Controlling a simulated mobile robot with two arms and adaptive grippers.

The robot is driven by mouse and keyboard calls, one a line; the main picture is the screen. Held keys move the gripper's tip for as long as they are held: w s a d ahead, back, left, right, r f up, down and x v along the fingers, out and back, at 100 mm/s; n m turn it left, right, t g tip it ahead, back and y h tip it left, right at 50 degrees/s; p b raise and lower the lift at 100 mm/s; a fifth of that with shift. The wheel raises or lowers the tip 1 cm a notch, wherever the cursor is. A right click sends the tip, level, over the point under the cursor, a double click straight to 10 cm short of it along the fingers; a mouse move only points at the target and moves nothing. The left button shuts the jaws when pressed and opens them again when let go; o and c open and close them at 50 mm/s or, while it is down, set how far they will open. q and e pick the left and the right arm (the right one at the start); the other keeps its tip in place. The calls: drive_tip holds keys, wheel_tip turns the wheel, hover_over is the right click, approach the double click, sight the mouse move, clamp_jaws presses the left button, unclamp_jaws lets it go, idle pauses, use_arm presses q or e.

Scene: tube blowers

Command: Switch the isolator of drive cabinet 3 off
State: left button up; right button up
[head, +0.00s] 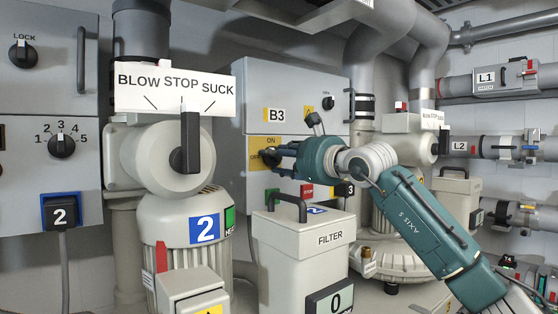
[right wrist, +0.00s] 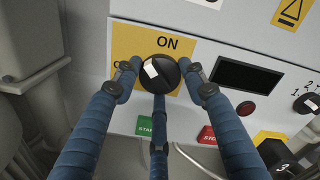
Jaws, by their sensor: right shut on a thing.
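The drive cabinet marked B3 (head: 303,90) stands behind the filter unit, with a yellow isolator plate (head: 271,142) on its front. In the right wrist view the isolator's black round knob (right wrist: 166,70) sits on the yellow plate (right wrist: 128,38), below the word ON. A white mark on the knob lies left of its middle. The OFF word is mostly hidden by a finger in that view. My right gripper (head: 274,158) is shut on the knob, its blue fingers around it (right wrist: 160,78). My left gripper is not in view.
Below the plate are a green start button (right wrist: 145,125) and a red stop button (right wrist: 207,135). A filter box (head: 300,225) with a handle stands in front of the cabinet, under my right arm. Blower 2 (head: 180,160) stands left of it.

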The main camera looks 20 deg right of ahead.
drive_tip(key=n, duration=0.5)
drive_tip(key=shift+s+r+n, duration=0.1)
drive_tip(key=shift+r+n, duration=0.2)
drive_tip(key=shift+r, duration=0.05)
drive_tip(key=n, duration=0.4)
drive_tip(key=shift+a+f, duration=0.15)
drive_tip(key=shift+f, duration=0.25)
drive_tip(key=o, duration=1.2)
drive_tip(key=shift+c, duration=0.2)
drive_tip(key=shift+a, duration=0.15)
